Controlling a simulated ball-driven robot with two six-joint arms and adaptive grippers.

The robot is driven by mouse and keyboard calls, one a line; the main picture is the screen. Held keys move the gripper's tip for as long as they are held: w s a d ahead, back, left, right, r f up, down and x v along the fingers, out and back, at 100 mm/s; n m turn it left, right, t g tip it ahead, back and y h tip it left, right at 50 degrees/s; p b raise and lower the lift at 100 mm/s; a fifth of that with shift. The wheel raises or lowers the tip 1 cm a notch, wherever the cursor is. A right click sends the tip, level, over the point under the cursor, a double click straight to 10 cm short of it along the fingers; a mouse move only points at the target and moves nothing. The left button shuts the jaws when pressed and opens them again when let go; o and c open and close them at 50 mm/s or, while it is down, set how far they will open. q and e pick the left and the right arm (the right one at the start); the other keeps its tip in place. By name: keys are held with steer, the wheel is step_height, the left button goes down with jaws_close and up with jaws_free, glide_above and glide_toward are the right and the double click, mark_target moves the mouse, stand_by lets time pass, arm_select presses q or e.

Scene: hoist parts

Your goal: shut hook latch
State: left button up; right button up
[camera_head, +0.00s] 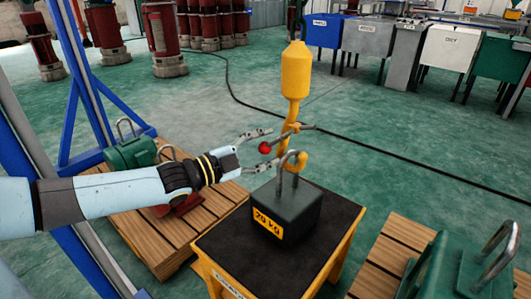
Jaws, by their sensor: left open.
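A yellow hoist hook (296,75) hangs in the middle, its curved lower end beside the grey handle (281,180) of a dark weight (287,213) marked 20 kg. I cannot tell whether the handle sits inside the hook. A thin grey bar (305,127) crosses the hook's neck; it may be the latch. A red ball (265,148) is just left of the hook. My left gripper (266,150) comes from the left with its fingers apart, one above and one below the red ball. Whether it touches anything is unclear. My right gripper is not in view.
The weight stands on a black-topped yellow stand (225,250). Wooden pallets lie on both sides, with a green motor (130,153) at left and green machinery (450,268) at right. A blue frame (90,100) rises at left. Bins (450,48) stand behind; green floor between is clear apart from a black cable.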

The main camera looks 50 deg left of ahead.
arm_select(q)
steer(key=shift+w, duration=0.2)
steer(key=shift+c, duration=0.3)
jaws_close()
steer(key=shift+f, duration=0.1)
stand_by(0.5)
